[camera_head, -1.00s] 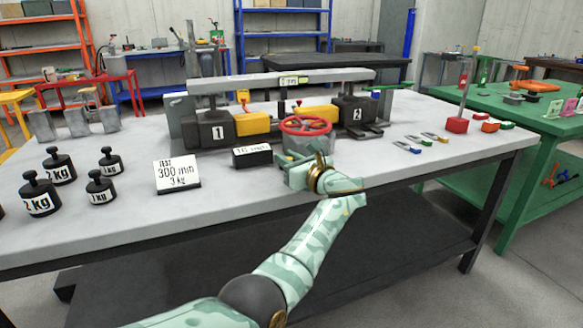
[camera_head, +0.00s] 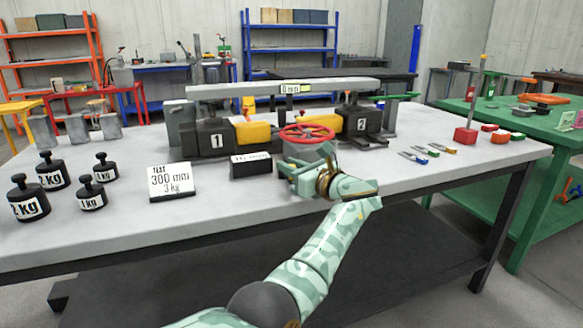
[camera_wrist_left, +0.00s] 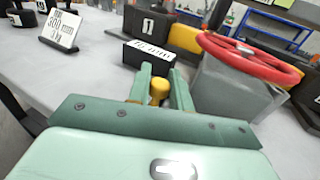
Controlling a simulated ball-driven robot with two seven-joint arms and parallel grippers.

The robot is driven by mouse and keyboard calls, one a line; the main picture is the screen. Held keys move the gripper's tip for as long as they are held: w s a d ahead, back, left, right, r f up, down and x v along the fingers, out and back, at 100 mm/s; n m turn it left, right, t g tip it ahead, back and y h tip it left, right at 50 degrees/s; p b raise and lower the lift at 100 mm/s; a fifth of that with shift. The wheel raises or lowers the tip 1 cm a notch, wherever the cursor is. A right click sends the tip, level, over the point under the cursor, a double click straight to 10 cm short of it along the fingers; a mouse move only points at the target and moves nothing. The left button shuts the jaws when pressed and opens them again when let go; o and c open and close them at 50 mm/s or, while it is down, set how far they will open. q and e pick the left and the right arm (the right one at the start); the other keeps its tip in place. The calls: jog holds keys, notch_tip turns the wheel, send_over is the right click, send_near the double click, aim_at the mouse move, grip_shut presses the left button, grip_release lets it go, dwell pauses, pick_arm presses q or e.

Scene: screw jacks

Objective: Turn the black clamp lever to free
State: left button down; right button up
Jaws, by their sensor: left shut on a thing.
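My left gripper (camera_head: 287,170) is at the front left of the grey screw jack block (camera_head: 311,152) with the red handwheel (camera_head: 306,133). In the left wrist view its two green fingers (camera_wrist_left: 163,75) are close together, with a small yellow knob (camera_wrist_left: 158,90) showing between them. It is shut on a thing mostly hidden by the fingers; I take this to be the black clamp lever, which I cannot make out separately. A black block with a white label (camera_head: 250,164) stands just beyond the fingertips, its text hard to read. My right gripper is not in view.
A beam (camera_head: 283,88) spans the blocks behind the handwheel. A sign reading 300 mm, 3 kg (camera_head: 174,181) and several black weights (camera_head: 52,170) stand to the left. Small coloured tools (camera_head: 413,157) lie to the right. The table front is clear.

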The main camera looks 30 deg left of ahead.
pick_arm(q)
jog(key=c, duration=1.3)
grip_release()
jog(key=shift+w+d, duration=0.1)
jog(key=shift+d, duration=0.25)
jog(key=p+v, duration=0.2)
jog(key=v, duration=1.4)
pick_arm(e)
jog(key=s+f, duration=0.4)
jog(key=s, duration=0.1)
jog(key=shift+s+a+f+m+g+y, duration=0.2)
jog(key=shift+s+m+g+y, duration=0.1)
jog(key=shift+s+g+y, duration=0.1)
pick_arm(q)
jog(key=shift+a, duration=0.15)
